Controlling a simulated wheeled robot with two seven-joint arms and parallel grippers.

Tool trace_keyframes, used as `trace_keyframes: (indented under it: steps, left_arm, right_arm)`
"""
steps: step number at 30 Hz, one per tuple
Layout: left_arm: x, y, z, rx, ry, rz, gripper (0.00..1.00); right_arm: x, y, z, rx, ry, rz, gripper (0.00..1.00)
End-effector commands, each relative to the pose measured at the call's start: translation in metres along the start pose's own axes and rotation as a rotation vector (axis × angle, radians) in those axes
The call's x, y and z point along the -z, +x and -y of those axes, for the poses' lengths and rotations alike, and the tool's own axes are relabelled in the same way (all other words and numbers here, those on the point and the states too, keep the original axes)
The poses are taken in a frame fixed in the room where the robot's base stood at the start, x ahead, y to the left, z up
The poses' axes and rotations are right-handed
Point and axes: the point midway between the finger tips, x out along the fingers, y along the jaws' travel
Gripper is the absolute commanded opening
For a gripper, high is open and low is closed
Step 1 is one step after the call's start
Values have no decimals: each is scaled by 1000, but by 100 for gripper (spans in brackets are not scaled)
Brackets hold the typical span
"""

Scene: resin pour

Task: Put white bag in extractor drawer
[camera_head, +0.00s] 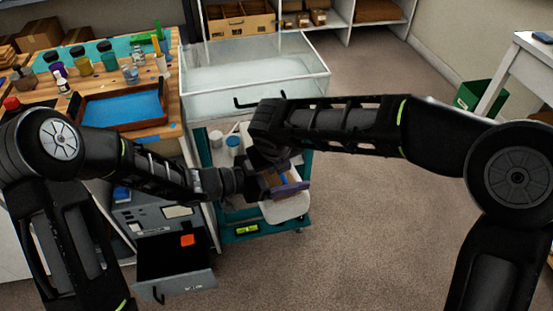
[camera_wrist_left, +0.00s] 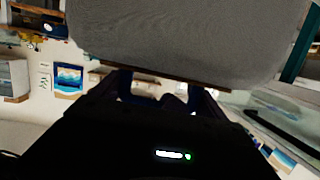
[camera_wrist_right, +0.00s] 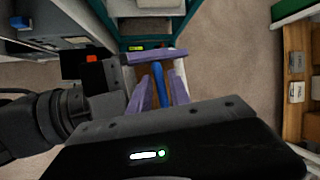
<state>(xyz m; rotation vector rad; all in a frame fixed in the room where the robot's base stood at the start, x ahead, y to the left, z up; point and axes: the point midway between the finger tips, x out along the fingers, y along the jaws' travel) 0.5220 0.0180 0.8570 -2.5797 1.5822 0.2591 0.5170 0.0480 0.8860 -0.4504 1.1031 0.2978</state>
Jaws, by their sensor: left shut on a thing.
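A pale white piece with rounded corners, which I take for the white bag (camera_head: 287,208), shows below the grippers over the teal cart. My left gripper (camera_head: 258,184) is shut on it. In the left wrist view a large shaded grey surface (camera_wrist_left: 190,35) with a brown edge fills the top, close to the fingers. My right gripper (camera_wrist_right: 160,92) is beside the left one, its purple fingers apart. A brown part with a blue strip (camera_wrist_right: 158,72) shows between them; contact is unclear. The grey extractor (camera_head: 150,215) has its drawer (camera_head: 185,280) pulled out, with an orange item (camera_head: 187,240) inside.
The teal cart (camera_head: 240,238) with jars stands right of the extractor. A wooden bench (camera_head: 150,132) with a blue-bottomed tray (camera_head: 88,122) and bottles is at the left. A clear glass tank (camera_head: 255,80) stands behind the cart. Carpet at right is clear.

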Motion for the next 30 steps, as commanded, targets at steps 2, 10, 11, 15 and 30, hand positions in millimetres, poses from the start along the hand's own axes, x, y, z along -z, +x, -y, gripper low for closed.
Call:
trace_keyframes:
  steps: [2, 10, 11, 15, 30]
  left_arm:
    - [0, 0, 0, 0, 0, 0, 20]
    - [0, 0, 0, 0, 0, 0, 20]
    - [0, 0, 0, 0, 0, 0, 20]
    - [0, 0, 0, 0, 0, 0, 20]
    - [0, 0, 0, 0, 0, 0, 92]
  right_arm:
    - [0, 1, 0, 0, 0, 0, 23]
    - [0, 0, 0, 0, 1, 0, 15]
    - [0, 0, 0, 0, 1, 0, 13]
    - [0, 0, 0, 0, 1, 0, 1]
    - [0, 0, 0, 0, 1, 0, 0]
